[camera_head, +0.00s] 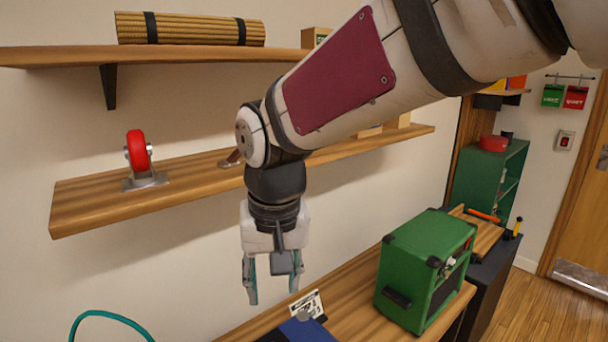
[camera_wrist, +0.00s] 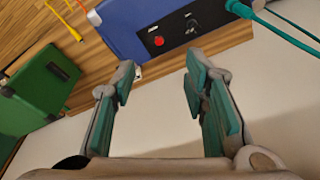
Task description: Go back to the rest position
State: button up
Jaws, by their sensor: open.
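My gripper (camera_head: 272,283) hangs fingers down from my white and dark red arm in the head view, in front of the wall and below the middle wooden shelf. Its two fingers with teal pads are apart. In the wrist view, my gripper (camera_wrist: 163,88) also shows its fingers spread with nothing between them. A blue box (camera_wrist: 150,25) with a red button and black knobs lies beyond the fingertips. In the head view only part of the blue box (camera_head: 300,330) shows at the bottom edge.
A green amp (camera_head: 425,268) stands on the wooden bench (camera_head: 345,300) right of my gripper. A red caster (camera_head: 140,155) stands on the middle shelf (camera_head: 90,205). A rolled mat (camera_head: 190,29) lies on the upper shelf. A teal cable (camera_head: 105,314) curves at the lower left.

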jog(key=s+d+r+t, duration=0.1)
jog(key=s+d, duration=0.3)
jog(key=d, duration=0.4)
jog(key=s+d+r+m+t, duration=0.1)
jog(key=s+d, duration=0.3)
jog(key=d, duration=0.4)
jog(key=s+d+r+m+t, duration=0.1)
jog(key=s+d+r, duration=0.1)
jog(key=s+d, duration=0.3)
jog(key=d, duration=0.3)
jog(key=shift+r+t+h, duration=0.3)
jog(key=shift+t+h, duration=0.1)
jog(key=shift+a, duration=0.15)
